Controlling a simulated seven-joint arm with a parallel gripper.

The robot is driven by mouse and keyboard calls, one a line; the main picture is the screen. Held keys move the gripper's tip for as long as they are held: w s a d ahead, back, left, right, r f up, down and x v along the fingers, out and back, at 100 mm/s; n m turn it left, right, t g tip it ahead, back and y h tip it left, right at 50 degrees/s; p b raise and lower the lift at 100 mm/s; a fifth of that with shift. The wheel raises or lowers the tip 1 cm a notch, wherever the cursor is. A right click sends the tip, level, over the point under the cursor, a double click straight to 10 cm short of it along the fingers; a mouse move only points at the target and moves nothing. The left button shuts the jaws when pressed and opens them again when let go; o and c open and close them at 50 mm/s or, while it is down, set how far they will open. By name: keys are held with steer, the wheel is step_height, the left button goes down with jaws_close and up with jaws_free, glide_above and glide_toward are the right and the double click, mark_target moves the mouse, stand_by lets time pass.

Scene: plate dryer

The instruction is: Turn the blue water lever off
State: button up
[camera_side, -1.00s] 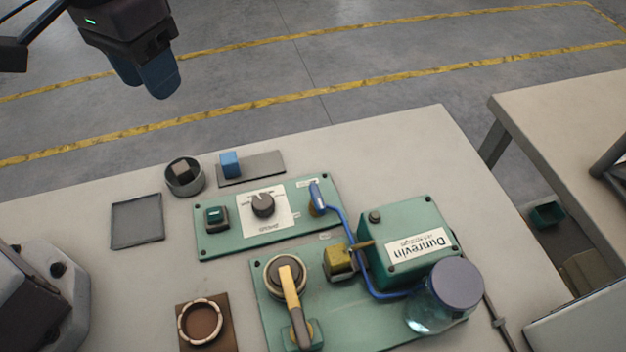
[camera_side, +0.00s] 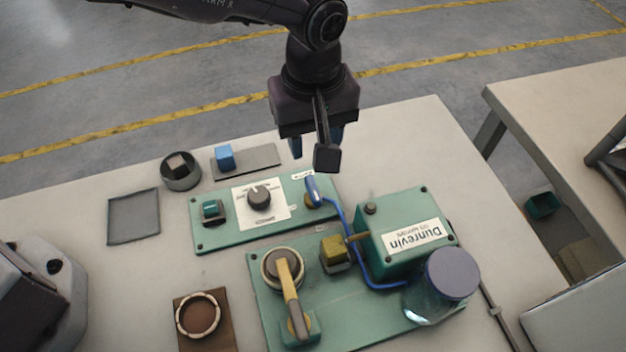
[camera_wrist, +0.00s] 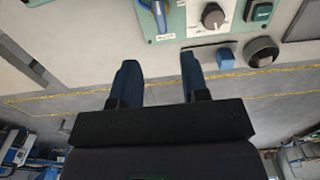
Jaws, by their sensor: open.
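The blue lever (camera_side: 313,189) sits at the right end of the green control panel (camera_side: 230,238), on a brass-coloured valve body. It slants up toward the panel's far edge. In the wrist view the lever (camera_wrist: 146,5) is partly visible at the top edge. My gripper (camera_side: 316,142) is open and empty, hanging above the table's far edge, above and beyond the lever and not touching it. In the wrist view its two blue fingers (camera_wrist: 158,65) are spread apart, with table edge and floor between them.
A blue tube (camera_side: 345,232) runs from the valve past the green Dunrevin box (camera_side: 395,265) toward the jar (camera_side: 430,300). A grey knob (camera_side: 259,197) and green switch (camera_side: 212,211) share the panel. A blue block (camera_side: 225,157) and round cup (camera_side: 180,172) stand behind it.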

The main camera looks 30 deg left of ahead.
mark_target(313, 187)
step_height(313, 187, down, 11)
steer(key=shift+f, duration=0.15)
steer(key=shift+c, duration=0.4)
jaws_close()
